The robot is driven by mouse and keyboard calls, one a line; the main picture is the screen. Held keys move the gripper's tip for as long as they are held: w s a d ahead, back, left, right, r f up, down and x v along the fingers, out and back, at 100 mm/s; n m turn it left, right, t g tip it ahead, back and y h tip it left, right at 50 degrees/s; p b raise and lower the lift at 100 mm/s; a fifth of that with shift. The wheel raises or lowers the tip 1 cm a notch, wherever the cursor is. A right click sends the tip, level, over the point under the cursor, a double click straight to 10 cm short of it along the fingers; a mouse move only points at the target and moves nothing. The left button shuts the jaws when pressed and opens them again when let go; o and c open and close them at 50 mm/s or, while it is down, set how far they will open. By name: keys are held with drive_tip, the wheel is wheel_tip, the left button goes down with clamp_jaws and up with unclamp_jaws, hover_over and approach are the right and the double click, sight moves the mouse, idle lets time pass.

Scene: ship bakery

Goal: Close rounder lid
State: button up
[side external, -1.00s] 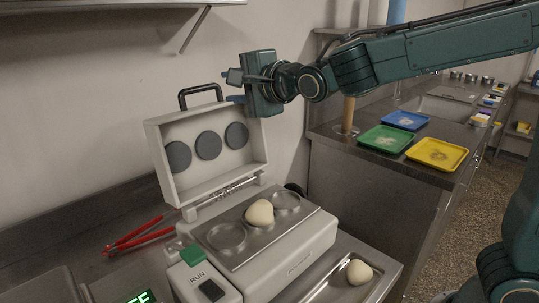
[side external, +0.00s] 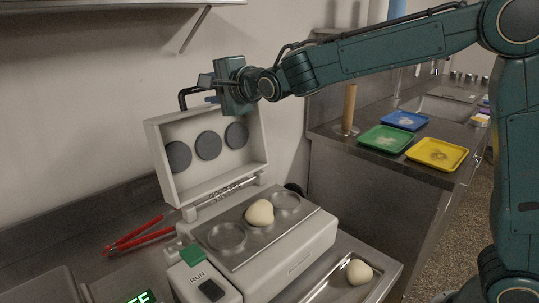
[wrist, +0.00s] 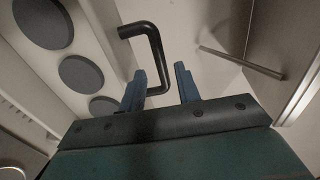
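The rounder's lid (side external: 178,178) stands open and tilted back, with three dark discs on its inner face and a black handle (side external: 184,95) on its top edge. The rounder base (side external: 300,262) has a metal plate with round wells, and a dough ball (side external: 260,213) sits at the middle one. My gripper (side external: 206,88) is at the handle, above the lid's top edge. In the wrist view my gripper (wrist: 159,87) is open, and the handle (wrist: 155,55) shows in the gap between its fingers. I cannot tell whether they touch.
A second dough ball (side external: 359,271) lies on a metal tray (side external: 330,291) at the front. Red tongs (side external: 140,236) lie to the left. A wall shelf (side external: 130,12) with a slanted brace is overhead.

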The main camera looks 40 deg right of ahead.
drive_tip(key=shift+x, duration=2.65)
drive_tip(key=shift+c, duration=0.2)
clamp_jaws()
